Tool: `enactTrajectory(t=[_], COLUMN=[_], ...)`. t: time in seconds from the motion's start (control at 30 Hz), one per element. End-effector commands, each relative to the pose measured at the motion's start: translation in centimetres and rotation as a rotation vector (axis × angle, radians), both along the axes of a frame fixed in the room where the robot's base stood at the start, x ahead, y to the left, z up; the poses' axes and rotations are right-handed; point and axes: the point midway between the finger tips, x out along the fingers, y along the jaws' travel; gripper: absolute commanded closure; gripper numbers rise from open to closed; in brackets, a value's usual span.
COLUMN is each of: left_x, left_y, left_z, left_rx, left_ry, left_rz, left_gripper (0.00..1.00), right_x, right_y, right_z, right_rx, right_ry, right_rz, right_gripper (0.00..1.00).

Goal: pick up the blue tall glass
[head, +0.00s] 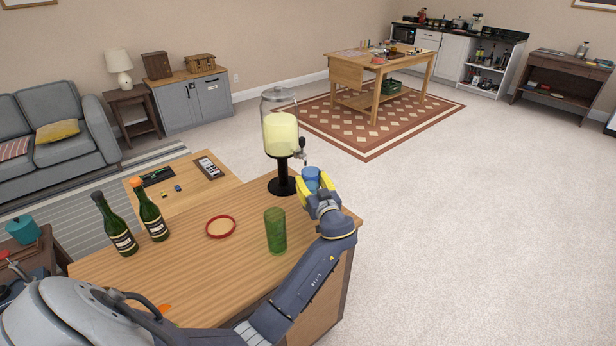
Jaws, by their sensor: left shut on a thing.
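The blue tall glass (311,174) is near the far right corner of the wooden bar top, just right of the drink dispenser. My left gripper (314,185) has its yellow fingers on either side of the glass and is shut on it. The fingers and wrist hide the lower part of the glass, so I cannot tell whether it touches the bar top. My right gripper is not in view.
The drink dispenser (281,135) on a black stand is close to the glass. A green glass (275,230) stands near my left forearm. A red-rimmed round coaster (220,227) and two bottles (117,227) are further left on the bar top (180,275).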

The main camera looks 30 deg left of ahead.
Motion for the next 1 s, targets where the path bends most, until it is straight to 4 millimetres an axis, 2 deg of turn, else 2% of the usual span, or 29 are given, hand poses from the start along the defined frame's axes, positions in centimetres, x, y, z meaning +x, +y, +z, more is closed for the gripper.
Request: enactTrajectory(t=[0.5,1.0], left_x=[-3.7,-6.3], left_y=[-4.3,-7.4], left_z=[0.0,0.1], left_rx=[-0.002,-0.001], left_ry=[-0.002,-0.002], left_rz=[0.0,0.0], left_gripper=[0.97,0.97], right_x=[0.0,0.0], right_y=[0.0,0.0], right_z=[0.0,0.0], right_rx=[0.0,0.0], right_ry=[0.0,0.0], right_rz=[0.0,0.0], right_gripper=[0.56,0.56])
